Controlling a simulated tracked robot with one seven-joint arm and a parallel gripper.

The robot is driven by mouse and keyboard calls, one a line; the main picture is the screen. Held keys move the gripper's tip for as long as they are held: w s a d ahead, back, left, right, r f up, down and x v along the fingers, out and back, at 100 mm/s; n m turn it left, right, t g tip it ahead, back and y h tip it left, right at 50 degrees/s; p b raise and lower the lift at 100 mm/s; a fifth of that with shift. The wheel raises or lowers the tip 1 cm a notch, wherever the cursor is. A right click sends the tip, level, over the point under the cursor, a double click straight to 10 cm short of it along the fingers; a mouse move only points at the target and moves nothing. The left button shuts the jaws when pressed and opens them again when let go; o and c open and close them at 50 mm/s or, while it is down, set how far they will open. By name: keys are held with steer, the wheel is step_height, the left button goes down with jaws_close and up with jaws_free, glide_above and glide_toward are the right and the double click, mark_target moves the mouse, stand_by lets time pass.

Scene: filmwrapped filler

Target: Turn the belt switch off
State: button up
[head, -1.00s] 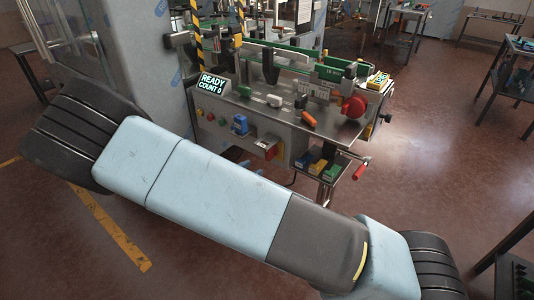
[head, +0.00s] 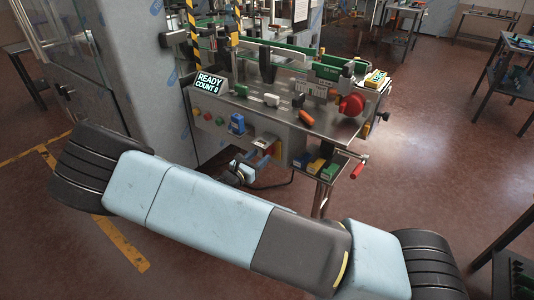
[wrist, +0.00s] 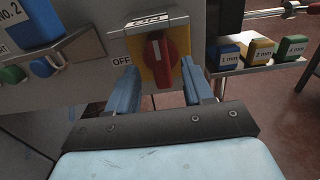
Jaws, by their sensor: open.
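The belt switch (wrist: 162,57) is a red rotary knob on a yellow plate on the machine's front panel. Its handle stands roughly upright, towards the ON label (wrist: 150,22) above; the OFF label (wrist: 121,61) is at its left. In the head view the switch plate (head: 266,142) is partly hidden by my gripper. My gripper (wrist: 159,66) is open, with one blue finger to the left of the knob and one to the right. The knob shows between them; I cannot tell whether either finger touches it. The gripper also shows in the head view (head: 264,158), in front of the panel.
A red-handled crank (head: 357,171) sticks out at the right. A sign (head: 209,82) reads READY COUNT 0.

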mark_target(265, 152)
steer(key=shift+x, duration=1.8)
